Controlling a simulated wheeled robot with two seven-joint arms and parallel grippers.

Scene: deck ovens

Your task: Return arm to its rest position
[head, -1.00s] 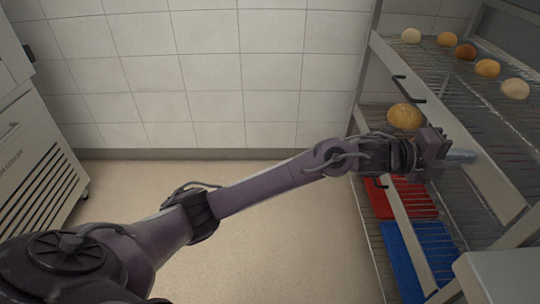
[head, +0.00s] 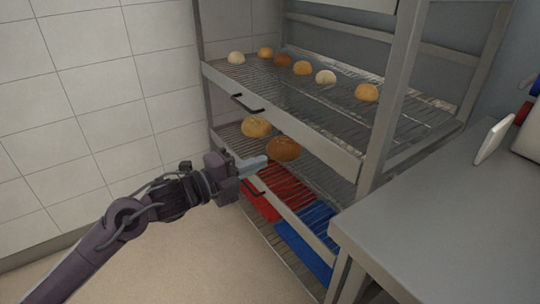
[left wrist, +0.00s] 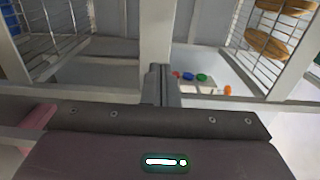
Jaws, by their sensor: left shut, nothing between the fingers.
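My left arm (head: 125,220) reaches in from the lower left of the head view. My left gripper (head: 262,160) is shut and empty, with its fingertips at the front of the wire rack (head: 290,120), appearing just left of a brown bun (head: 283,149) on the middle shelf. I cannot tell whether the fingertips touch the rack. In the left wrist view the two fingers (left wrist: 161,85) are together with nothing between them, and pale rack bars show beyond. My right gripper is in neither view.
Another bun (head: 256,127) sits on the middle shelf, and several buns line the upper shelf. A red tray (head: 275,190) and a blue tray (head: 306,238) lie lower down. A grey table (head: 440,220) stands at the right. The floor at lower left looks clear.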

